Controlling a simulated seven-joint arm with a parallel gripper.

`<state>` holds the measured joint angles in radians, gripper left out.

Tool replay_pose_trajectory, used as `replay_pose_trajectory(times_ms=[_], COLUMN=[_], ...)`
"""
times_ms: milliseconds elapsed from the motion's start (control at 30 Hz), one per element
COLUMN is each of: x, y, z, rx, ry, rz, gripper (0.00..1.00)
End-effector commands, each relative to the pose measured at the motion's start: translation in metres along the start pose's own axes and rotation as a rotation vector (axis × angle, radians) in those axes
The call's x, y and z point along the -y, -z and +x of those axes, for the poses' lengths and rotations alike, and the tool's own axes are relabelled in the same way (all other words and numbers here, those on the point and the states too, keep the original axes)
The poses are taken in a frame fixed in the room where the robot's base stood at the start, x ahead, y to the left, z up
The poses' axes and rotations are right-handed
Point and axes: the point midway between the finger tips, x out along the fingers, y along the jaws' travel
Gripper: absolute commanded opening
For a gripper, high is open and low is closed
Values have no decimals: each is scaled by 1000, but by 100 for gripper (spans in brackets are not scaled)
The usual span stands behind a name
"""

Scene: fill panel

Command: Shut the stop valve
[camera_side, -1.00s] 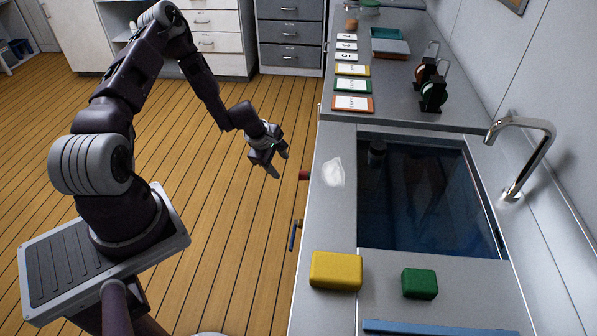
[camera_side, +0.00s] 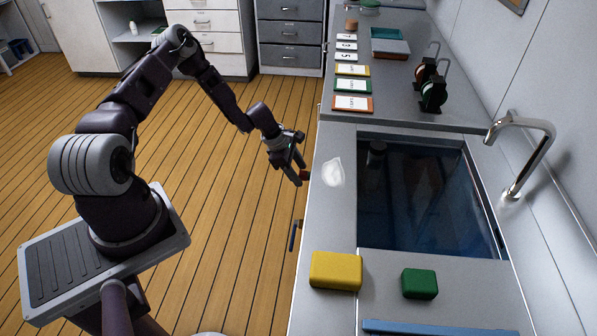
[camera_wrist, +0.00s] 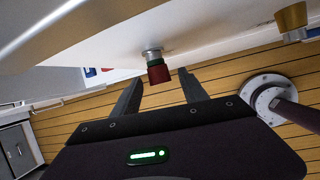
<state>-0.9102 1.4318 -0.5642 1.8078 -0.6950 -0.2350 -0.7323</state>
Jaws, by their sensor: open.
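A red knob (camera_side: 305,175) sticks out from the front face of the counter. In the wrist view, the red knob (camera_wrist: 158,73) has a green ring and a silver stem. I cannot tell which of the two is the stop valve. My gripper (camera_side: 299,174) is at the red knob. In the wrist view, my gripper (camera_wrist: 161,79) is open, with the knob between and just beyond its fingertips. I see no clear contact. A brass-coloured fitting (camera_wrist: 291,17) shows at the upper right.
The counter top holds a crumpled white item (camera_side: 333,172), a yellow block (camera_side: 335,270), a green block (camera_side: 419,283) and a dark sink basin (camera_side: 420,200) beside a tap (camera_side: 525,150). The wood floor (camera_side: 220,230) in front of the counter is clear.

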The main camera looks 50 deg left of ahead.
Motion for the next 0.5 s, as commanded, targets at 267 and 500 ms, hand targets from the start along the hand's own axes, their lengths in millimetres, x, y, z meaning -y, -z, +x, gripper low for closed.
replay_pose_trajectory(times_ms=[267, 500], x=[0, 0], y=[0, 0], z=[4, 4], rx=[0, 0], ry=[0, -1], rz=[1, 1], gripper=[51, 6])
